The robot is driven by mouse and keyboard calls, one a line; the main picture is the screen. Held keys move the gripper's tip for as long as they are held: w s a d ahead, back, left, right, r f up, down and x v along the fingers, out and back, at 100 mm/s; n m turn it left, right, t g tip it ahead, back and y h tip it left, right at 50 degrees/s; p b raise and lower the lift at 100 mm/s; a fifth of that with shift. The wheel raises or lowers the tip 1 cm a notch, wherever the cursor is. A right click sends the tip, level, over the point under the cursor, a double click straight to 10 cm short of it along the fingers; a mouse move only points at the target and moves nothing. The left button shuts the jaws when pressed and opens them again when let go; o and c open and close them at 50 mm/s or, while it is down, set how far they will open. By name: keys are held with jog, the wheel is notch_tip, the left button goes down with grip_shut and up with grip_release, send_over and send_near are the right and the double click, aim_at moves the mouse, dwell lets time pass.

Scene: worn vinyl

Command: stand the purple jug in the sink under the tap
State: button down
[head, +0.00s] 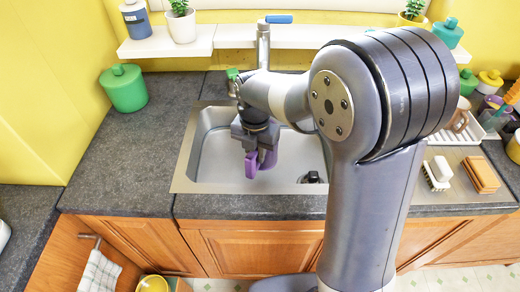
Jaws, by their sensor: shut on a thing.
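The purple jug (252,164) shows below my gripper (256,146), over the sink. My gripper is shut on it and hides most of it. The steel sink (187,160) is set in the dark counter. I cannot tell whether the jug touches the sink floor. The tap (263,45), with a blue lever on top, stands behind the sink. My arm hides its lower part and spout.
A green canister (124,88) stands on the counter to the left. A white shelf (170,44) with plants and bottles runs behind. The left counter is mostly clear.

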notch_tip(320, 180, down, 6)
jog(key=shift+f, duration=0.2)
jog(key=w+p, duration=0.1)
jog(key=w, duration=0.3)
jog(key=shift+d+r, duration=0.1)
jog(key=shift+r, duration=0.05)
jog(key=shift+w, duration=0.4)
jog(key=w+p, duration=0.1)
jog(key=w, duration=0.2)
jog(key=shift+w, duration=0.25)
jog(key=shift+s+f, duration=0.15)
jog(key=shift+f, duration=0.45)
